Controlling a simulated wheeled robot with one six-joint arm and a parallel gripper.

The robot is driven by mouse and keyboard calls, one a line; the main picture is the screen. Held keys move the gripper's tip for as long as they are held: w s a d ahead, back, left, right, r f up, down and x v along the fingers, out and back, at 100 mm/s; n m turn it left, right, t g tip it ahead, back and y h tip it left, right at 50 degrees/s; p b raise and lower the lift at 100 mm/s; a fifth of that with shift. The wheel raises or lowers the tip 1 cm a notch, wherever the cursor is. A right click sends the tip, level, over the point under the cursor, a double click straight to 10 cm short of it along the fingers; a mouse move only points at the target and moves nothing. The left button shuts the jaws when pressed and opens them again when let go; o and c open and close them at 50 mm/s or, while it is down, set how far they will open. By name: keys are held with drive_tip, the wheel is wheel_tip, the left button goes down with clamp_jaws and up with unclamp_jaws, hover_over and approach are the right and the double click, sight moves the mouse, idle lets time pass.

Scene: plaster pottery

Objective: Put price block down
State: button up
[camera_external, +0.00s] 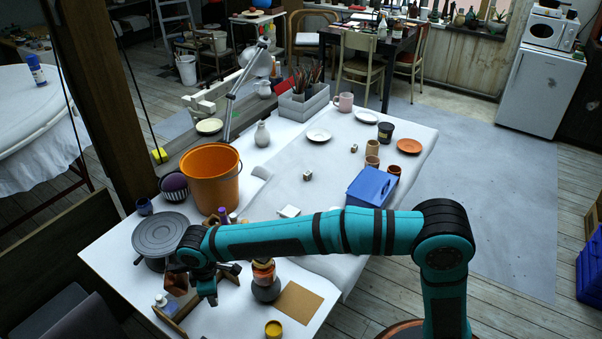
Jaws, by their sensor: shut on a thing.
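My gripper (204,292) is at the lower left, pointing down over the front left part of the white table (230,318). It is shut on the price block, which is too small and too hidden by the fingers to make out. Two small pale blocks with dark faces, like price blocks, stand on the table: one near the middle (307,176) and one farther back (354,148). Both are well apart from my gripper.
A grey turntable (160,236) and an orange bucket (211,178) stand behind my gripper. A rounded dark pot (265,288), a brown card (298,303) and a yellow jar (273,330) are to its right. A blue box (372,188) stands farther right. The table's middle has free room.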

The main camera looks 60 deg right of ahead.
drive_tip(key=shift+f, duration=3.65)
drive_tip(key=shift+f, duration=0.1)
drive_tip(key=o, duration=1)
drive_tip(key=shift+c, duration=0.2)
wheel_tip(320, 180, up, 12)
drive_tip(key=shift+r, duration=0.15)
drive_tip(key=shift+s, duration=0.1)
